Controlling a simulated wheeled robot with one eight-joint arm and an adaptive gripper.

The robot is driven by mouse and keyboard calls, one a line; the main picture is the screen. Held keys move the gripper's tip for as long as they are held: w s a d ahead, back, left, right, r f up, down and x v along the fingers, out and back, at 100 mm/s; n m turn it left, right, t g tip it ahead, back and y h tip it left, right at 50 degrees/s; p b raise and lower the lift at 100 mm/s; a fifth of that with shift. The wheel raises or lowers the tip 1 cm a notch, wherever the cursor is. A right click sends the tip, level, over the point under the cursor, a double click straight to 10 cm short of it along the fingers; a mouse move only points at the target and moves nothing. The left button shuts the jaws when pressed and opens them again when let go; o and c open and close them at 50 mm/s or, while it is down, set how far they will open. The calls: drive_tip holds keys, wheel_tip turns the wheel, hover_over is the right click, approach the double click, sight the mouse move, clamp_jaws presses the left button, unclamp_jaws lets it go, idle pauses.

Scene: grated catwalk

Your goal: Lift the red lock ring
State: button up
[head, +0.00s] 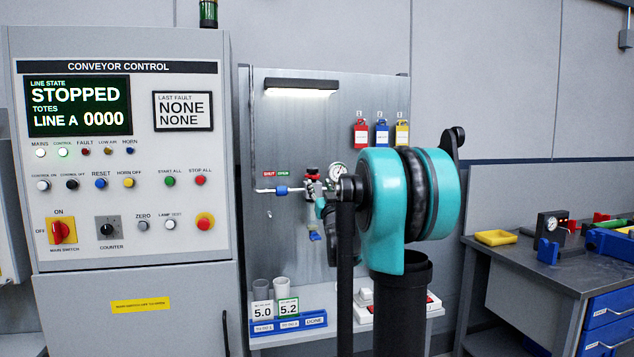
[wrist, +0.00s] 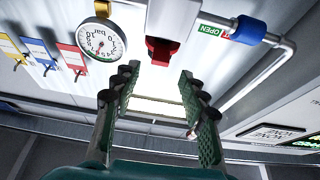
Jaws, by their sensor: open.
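The red lock ring (wrist: 160,48) shows in the wrist view on the end of a pale valve body (wrist: 178,18), just beyond my fingertips and between their lines. It looks dark underneath. In the head view it is a small red part (head: 312,170) on the pipe fitting at the back panel, beside the pressure gauge. My gripper (wrist: 157,76) is open, with both ribbed green fingers apart and nothing between them. No contact with the ring shows. In the head view my teal arm hides most of the gripper and part of the fitting.
The round gauge (wrist: 100,40) is close left of the ring in the wrist view. A pipe with a blue collar (wrist: 248,29) runs on the right. Red, blue and yellow tags (head: 382,134) hang on the panel. A control cabinet (head: 130,150) stands left.

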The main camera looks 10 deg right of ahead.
drive_tip(key=v, duration=0.6)
drive_tip(key=shift+s, duration=0.25)
drive_tip(key=shift+f, duration=0.25)
drive_tip(key=s+a+f+m+g+h, duration=0.1)
drive_tip(key=s+f+g, duration=0.55)
drive_tip(key=f, duration=0.65)
drive_tip(key=s+a+f+m+g+h, duration=0.1)
drive_tip(key=s+f+g, duration=0.3)
drive_tip(key=s+f, duration=0.7)
drive_tip(key=s+a+f+n+g+y, duration=0.1)
drive_tip(key=s+a+f+g, duration=0.2)
drive_tip(key=s+f, duration=0.5)
drive_tip(key=s+a+f+n+g+y, duration=0.1)
drive_tip(key=s+a+f+g, duration=0.2)
drive_tip(key=s+f, duration=0.6)
drive_tip(key=s+g, duration=0.1)
drive_tip(key=s, duration=0.2)
drive_tip(key=shift+a+f+g, duration=0.3)
drive_tip(key=shift+g, duration=0.05)
drive_tip(key=shift+w, duration=0.1)
